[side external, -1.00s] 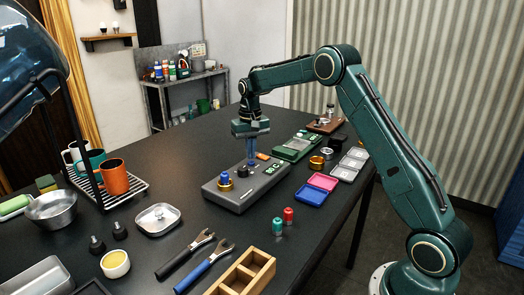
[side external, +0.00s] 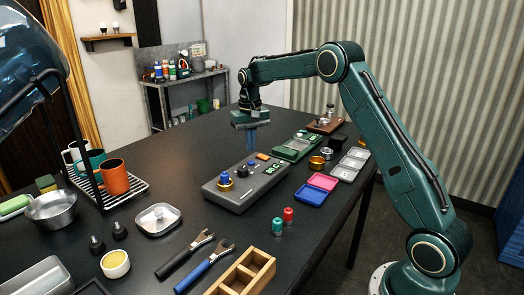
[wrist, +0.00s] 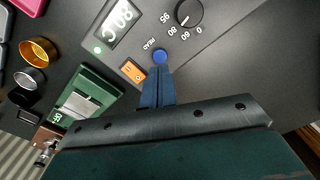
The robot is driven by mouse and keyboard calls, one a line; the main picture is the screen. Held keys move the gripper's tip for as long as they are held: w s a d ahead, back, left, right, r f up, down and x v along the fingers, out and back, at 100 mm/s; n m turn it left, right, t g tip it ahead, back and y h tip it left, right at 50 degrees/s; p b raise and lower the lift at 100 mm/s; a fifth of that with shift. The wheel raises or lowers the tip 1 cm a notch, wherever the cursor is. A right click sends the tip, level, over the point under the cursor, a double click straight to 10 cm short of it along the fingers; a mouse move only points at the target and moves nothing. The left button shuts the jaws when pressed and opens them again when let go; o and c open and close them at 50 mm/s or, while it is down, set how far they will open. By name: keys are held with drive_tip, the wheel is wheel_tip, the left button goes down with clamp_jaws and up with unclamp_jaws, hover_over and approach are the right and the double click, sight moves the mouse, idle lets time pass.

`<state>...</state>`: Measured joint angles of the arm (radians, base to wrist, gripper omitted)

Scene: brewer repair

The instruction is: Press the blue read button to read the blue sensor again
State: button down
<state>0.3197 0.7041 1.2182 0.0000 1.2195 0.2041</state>
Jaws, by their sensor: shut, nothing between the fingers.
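The blue read button (wrist: 160,57) sits on the dark grey console (side external: 222,197), beside the upside-down word READ in the wrist view. My gripper (wrist: 158,72) is shut and empty, its blue fingertips just beside the button in that view. In the side view my gripper (side external: 252,151) hangs above the console, pointing down, with its tips apart from the surface. The console's display (wrist: 115,22) is lit with large characters, upside down in the wrist view. A blue-topped piece in a brass ring (side external: 225,183) stands at the console's left end; I cannot tell if it is the blue sensor.
The console also has a black dial (wrist: 189,12) and an orange switch (wrist: 133,70). A green device (side external: 292,149) lies behind it. Blue (side external: 310,195) and pink (side external: 323,181) trays and brass rings are to the right. A wooden box and wrenches lie in front.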

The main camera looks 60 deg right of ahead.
wheel_tip(320, 180, up, 6)
drive_tip(key=shift+f, duration=0.1)
idle(0.7)
idle(0.9)
drive_tip(key=s+a+r+n+t, duration=0.1)
drive_tip(key=s+a+r+n, duration=0.1)
drive_tip(key=s+a+r, duration=0.5)
drive_tip(key=s+a+r+n+t, duration=0.15)
drive_tip(key=s+a+r, duration=0.3)
drive_tip(key=s, duration=0.55)
drive_tip(key=s+a+f+n+t, duration=0.1)
drive_tip(key=s+a+f, duration=0.2)
drive_tip(key=s, duration=0.6)
drive_tip(key=s+a+f+n+t, duration=0.1)
drive_tip(key=s+a+f+t, duration=0.1)
drive_tip(key=s, duration=0.7)
drive_tip(key=shift+s+a+f, duration=0.35)
drive_tip(key=shift+a+f, duration=0.25)
drive_tip(key=shift+f, duration=0.35)
